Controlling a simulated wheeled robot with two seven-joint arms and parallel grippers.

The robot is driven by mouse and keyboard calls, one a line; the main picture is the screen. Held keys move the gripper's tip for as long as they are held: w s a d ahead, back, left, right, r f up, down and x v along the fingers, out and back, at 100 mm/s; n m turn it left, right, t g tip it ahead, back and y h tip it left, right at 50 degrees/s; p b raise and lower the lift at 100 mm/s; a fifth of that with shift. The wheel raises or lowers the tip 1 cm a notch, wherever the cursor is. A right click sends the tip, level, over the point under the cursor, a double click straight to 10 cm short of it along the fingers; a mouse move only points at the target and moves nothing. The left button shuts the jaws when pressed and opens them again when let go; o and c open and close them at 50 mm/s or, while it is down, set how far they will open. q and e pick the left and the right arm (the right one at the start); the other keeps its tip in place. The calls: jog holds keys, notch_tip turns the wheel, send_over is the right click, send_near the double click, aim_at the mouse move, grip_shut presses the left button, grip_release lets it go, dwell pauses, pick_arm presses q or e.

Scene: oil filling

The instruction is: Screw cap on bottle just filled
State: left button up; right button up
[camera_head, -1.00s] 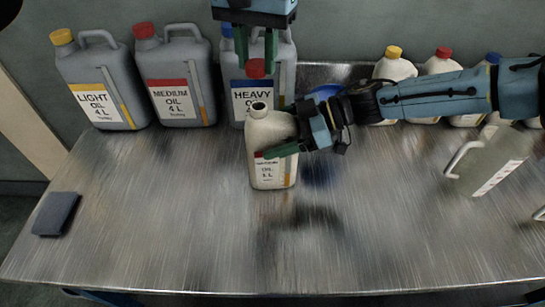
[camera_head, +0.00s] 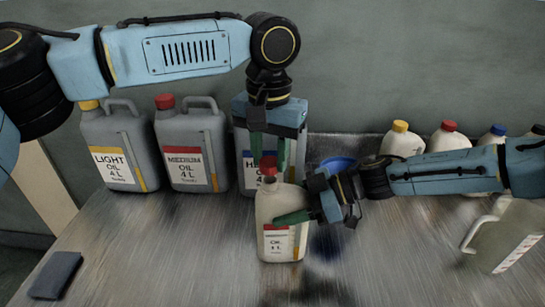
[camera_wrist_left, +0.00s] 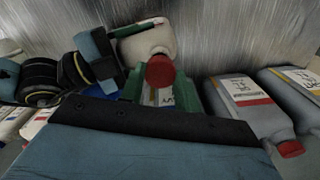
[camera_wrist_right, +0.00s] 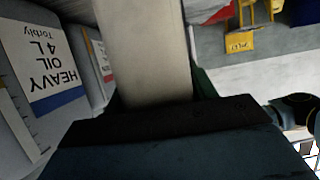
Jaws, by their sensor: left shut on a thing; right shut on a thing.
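A cream oil bottle (camera_head: 275,209) stands upright near the middle of the table, with a red-striped label. My right gripper (camera_head: 296,212) is shut around its body from the right; the bottle also fills the middle of the right wrist view (camera_wrist_right: 145,50). The red cap (camera_head: 268,168) is at the top of the bottle's neck, and the mouth is covered. My left gripper (camera_head: 271,163) reaches down from above, shut on the cap between its green fingers. The cap also shows in the left wrist view (camera_wrist_left: 160,72). How far the thread is engaged cannot be seen.
Large grey jugs of light oil (camera_head: 122,150), medium oil (camera_head: 190,148) and heavy oil (camera_head: 241,180) stand behind. Several cream bottles stand back right. A grey pitcher (camera_head: 508,235) is at right, a blue funnel-like item (camera_head: 338,163) behind my right gripper, a dark block (camera_head: 56,276) at left.

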pick_arm(q)
jog(key=shift+f, duration=0.25)
dwell(0.3)
jog(key=shift+f, duration=0.9)
jog(key=shift+f, duration=0.6)
